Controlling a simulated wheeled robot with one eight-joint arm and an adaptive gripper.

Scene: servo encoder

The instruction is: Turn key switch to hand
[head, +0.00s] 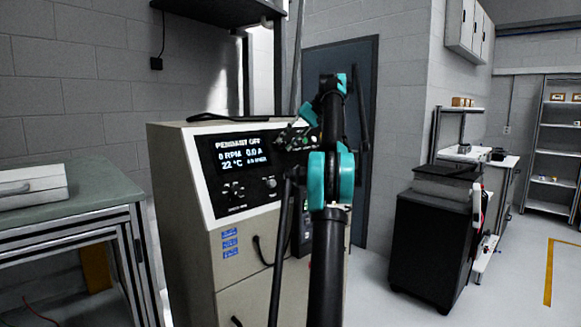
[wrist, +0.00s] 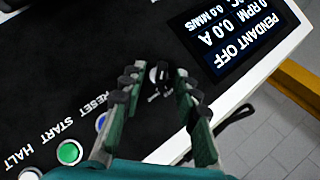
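The key switch (wrist: 158,78) shows in the wrist view as a small round pale fitting with a dark part, on the black panel (wrist: 85,70). My gripper (wrist: 159,73) is open, with its two teal and black fingers on either side of the switch. I cannot tell whether either finger touches it. The switch's position markings are not readable. In the head view my gripper (head: 300,130) is over the console's sloped panel, right of the display (head: 240,158), and the arm and gripper hide the switch there.
The display reads PENDANT OFF. In the wrist view a green START button (wrist: 69,152) and a blue RESET button (wrist: 101,122) lie left of the fingers, with HALT at the corner. A bench (head: 70,205) stands left of the console; a black cabinet (head: 432,240) stands right, with clear floor between.

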